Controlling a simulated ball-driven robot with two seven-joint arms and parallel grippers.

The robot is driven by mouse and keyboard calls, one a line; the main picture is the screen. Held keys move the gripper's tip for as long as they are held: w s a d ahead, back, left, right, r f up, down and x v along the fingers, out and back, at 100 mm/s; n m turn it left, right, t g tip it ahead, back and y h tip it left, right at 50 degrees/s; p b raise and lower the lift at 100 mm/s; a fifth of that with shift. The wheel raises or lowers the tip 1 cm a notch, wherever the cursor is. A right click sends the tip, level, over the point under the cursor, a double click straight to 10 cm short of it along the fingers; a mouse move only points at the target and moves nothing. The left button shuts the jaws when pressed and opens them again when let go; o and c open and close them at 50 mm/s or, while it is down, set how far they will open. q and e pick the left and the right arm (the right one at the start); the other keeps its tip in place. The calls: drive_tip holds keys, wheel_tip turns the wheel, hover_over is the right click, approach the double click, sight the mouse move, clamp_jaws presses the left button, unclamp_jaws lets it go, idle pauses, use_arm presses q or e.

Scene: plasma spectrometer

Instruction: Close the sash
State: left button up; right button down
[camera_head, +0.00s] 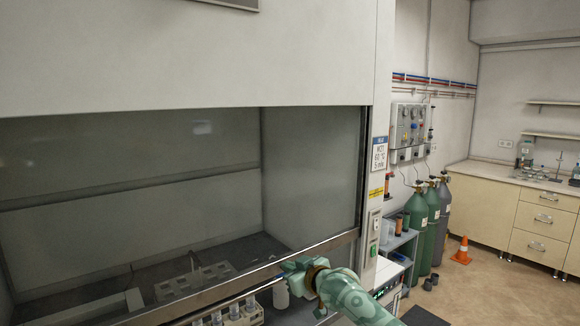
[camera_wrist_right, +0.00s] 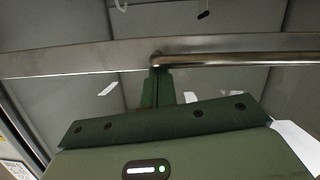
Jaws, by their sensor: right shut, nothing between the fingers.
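The sash (camera_head: 200,150) is a grey see-through pane in the front of a large white fume hood. A metal rail (camera_head: 338,240) runs along its lower edge, and an open gap shows below it. My right gripper (camera_head: 288,270), pale green, is at the rail, right of its middle. In the right wrist view, the shut dark green fingers (camera_wrist_right: 157,78) have their tips at the rail (camera_wrist_right: 240,59), with nothing between them. I cannot tell whether they touch it or press on it. My left gripper is not in view.
Inside the hood stand a grey block with holes (camera_head: 195,282), a rack of vials (camera_head: 235,312) and a white bottle (camera_head: 281,296). Gas cylinders (camera_head: 416,225) and a small shelf (camera_head: 396,245) stand right of the hood. An orange cone (camera_head: 462,252) stands on the floor.

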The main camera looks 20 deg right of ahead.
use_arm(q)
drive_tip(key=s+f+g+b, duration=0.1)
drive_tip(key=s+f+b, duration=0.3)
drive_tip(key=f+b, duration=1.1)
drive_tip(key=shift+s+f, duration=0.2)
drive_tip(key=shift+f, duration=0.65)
use_arm(e)
wheel_tip(320, 180, down, 24)
